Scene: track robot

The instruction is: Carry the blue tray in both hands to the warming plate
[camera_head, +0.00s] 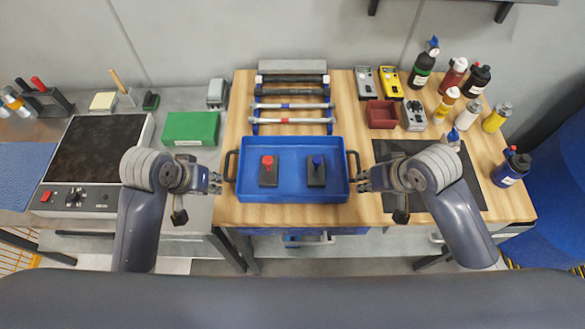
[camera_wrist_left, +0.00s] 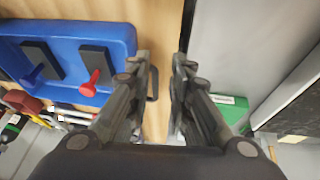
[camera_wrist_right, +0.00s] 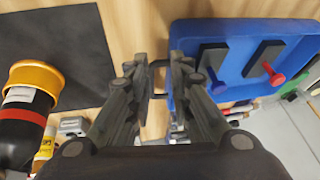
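The blue tray (camera_head: 293,197) sits on the wooden bench top, with a black handle at each end. It holds two black blocks, one with a red knob (camera_head: 267,162) and one with a blue knob (camera_head: 317,161). My left gripper (camera_head: 216,183) is open at the left handle (camera_wrist_left: 153,84), which shows between its fingers. My right gripper (camera_head: 363,180) is open at the right handle (camera_wrist_right: 158,78), which also shows between its fingers. The warming plate (camera_head: 100,150), with a dark top, a red switch and knobs, stands on the grey bench at left.
A green box (camera_head: 191,128) lies between the warming plate and the tray. A rack of bars (camera_head: 292,105) stands behind the tray. A dark mat (camera_head: 470,190), several bottles (camera_head: 451,97) and a dark red bin (camera_head: 381,114) are at right.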

